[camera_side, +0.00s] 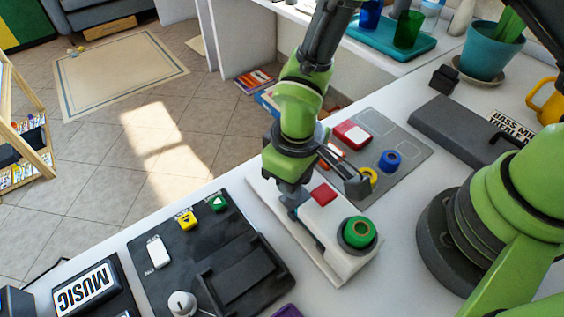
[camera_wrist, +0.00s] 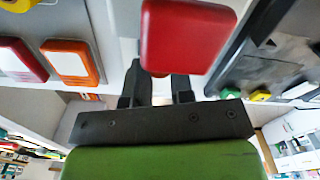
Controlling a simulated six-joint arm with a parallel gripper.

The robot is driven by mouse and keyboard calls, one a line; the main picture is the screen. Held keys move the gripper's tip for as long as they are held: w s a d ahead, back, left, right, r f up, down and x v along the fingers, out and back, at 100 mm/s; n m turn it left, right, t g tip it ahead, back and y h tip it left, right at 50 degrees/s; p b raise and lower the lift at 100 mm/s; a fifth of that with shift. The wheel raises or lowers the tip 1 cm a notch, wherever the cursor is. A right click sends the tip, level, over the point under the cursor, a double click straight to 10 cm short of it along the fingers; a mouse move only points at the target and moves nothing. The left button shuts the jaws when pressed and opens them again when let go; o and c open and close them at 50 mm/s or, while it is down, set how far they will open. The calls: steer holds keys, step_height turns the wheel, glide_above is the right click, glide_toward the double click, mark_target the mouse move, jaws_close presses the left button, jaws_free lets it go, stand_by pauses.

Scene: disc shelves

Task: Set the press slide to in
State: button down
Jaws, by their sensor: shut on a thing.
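The press (camera_side: 336,222) is a white block on a pale base, on the white table in the side view. It carries a red square piece (camera_side: 323,194) and a green ring (camera_side: 358,232) at its near right end. The red piece is large at the top of the wrist view (camera_wrist: 187,35). My gripper (camera_side: 293,203) is low at the press's far left end, beside the red piece. In the wrist view my gripper's two dark fingers (camera_wrist: 158,82) reach just below the red piece. They are shut on the press slide, whose gripped part is mostly hidden.
A black panel (camera_side: 170,255) with buttons and a knob (camera_side: 181,304) lies left of the press. A grey panel (camera_side: 412,152) with red, blue and yellow pieces lies behind it. A dark grey box (camera_side: 450,128) and a teal pot (camera_side: 488,55) stand further right.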

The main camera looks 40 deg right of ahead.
steer(key=shift+s, duration=0.25)
steer(key=c, duration=1)
jaws_free()
steer(key=shift+w, duration=0.1)
steer(key=shift+r, duration=0.3)
step_height(320, 180, up, 9)
steer(key=shift+r, duration=0.15)
steer(key=shift+r, duration=0.1)
